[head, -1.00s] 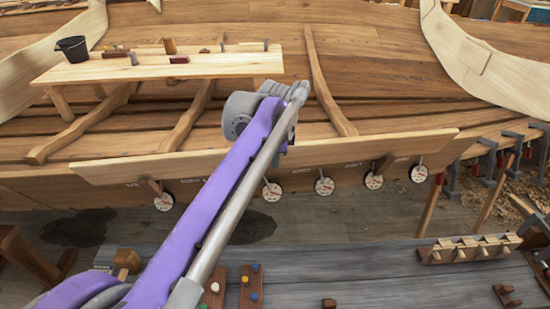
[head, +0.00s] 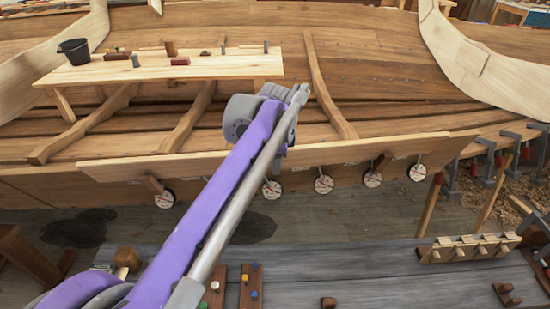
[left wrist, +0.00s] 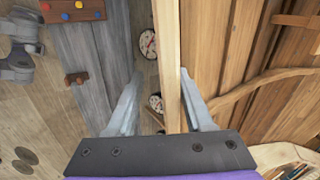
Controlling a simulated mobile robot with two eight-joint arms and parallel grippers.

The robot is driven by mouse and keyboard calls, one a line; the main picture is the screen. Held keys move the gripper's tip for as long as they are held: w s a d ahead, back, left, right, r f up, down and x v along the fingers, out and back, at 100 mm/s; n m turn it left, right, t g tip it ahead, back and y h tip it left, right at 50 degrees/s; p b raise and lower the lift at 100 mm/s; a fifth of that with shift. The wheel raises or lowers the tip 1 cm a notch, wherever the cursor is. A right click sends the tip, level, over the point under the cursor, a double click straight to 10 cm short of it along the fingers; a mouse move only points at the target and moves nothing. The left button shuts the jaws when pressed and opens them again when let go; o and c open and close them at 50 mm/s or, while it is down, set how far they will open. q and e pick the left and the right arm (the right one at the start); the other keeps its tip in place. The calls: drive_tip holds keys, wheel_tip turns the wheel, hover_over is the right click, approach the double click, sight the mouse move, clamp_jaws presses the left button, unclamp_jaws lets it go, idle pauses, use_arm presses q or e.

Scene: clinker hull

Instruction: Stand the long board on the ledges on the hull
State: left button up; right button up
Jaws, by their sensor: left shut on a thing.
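The long board (head: 340,152) is pale wood, held on edge and lengthwise in front of the lower hull (head: 400,90) in the head view. It slopes slightly, its left end lower in the picture. My left gripper (left wrist: 160,75) is shut on the board, which runs between its fingers in the left wrist view (left wrist: 167,40). In the head view my purple arm hides the fingers and the middle of the board. Brown wooden blocks, seemingly the ledges, stick out at the left (head: 153,184) and right (head: 382,161) by the board's lower edge. I cannot tell whether the board touches them.
Several round white dials (head: 323,184) line the hull below the board. A plank bench (head: 160,68) with a dark bucket (head: 73,51) and small tools stands behind. A grey workbench (head: 350,270) lies in front, with clamps (head: 485,165) on the hull at right.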

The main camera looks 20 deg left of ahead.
use_arm(q)
drive_tip(key=shift+o, duration=1.3)
drive_tip(key=shift+x, duration=0.95)
use_arm(e)
drive_tip(key=shift+f, duration=0.2)
use_arm(q)
drive_tip(key=shift+s, duration=0.15)
wheel_tip(320, 180, up, 5)
drive_tip(key=shift+f+p, duration=0.1)
drive_tip(key=shift+p, duration=0.7)
drive_tip(key=s+d+p+v, duration=0.1)
drive_tip(key=v, duration=0.7)
drive_tip(key=shift+s+f, duration=0.2)
use_arm(e)
drive_tip(key=r, duration=0.1)
drive_tip(key=w+r, duration=0.1)
drive_tip(key=shift+w+a+r, duration=0.3)
drive_tip(key=shift+a+r, duration=0.1)
